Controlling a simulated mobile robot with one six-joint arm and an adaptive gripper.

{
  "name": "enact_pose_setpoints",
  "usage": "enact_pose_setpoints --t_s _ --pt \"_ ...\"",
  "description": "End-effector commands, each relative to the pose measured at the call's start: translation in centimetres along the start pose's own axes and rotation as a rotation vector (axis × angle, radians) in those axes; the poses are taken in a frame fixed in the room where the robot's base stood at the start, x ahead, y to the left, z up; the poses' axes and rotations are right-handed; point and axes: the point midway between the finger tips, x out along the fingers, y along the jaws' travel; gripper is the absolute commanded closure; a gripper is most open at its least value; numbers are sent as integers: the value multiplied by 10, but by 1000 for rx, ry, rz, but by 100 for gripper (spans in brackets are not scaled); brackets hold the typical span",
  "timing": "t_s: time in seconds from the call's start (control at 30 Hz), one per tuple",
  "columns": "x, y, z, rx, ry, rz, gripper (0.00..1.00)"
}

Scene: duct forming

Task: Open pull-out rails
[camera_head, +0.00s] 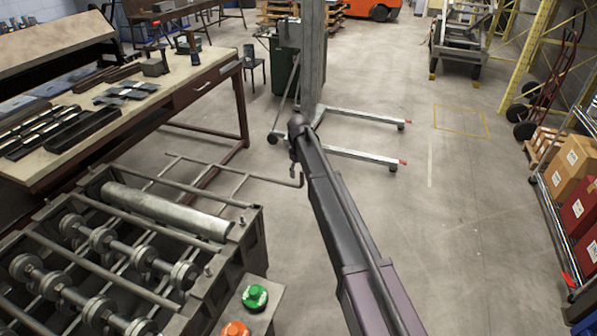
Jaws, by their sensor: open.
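The pull-out rails look like a thin grey bar frame (232,173) that sticks out from the far side of the roll-forming machine (225,262). Long bars and a few crossbars form it, low over the floor. Its right end turns up close to my gripper (294,170). My gripper is at the far end of my dark arm, small and seen from above. It is open, at the rail's right end. I cannot tell whether the two touch. My arm's wrist hides part of the gripper.
The machine carries rollers and a metal cylinder (165,212). A green button (255,297) and an orange button (235,329) sit beside it. A workbench (175,83) stands behind. A lift with floor legs (365,156) is beyond my gripper. Open floor lies to the right.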

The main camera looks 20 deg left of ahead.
Motion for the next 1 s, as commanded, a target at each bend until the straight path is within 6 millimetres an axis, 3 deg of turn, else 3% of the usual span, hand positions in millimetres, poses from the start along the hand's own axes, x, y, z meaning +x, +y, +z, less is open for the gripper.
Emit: enact_pose_setpoints --t_s 1.0 --pt "-53 1 1 1 -1 0 41"
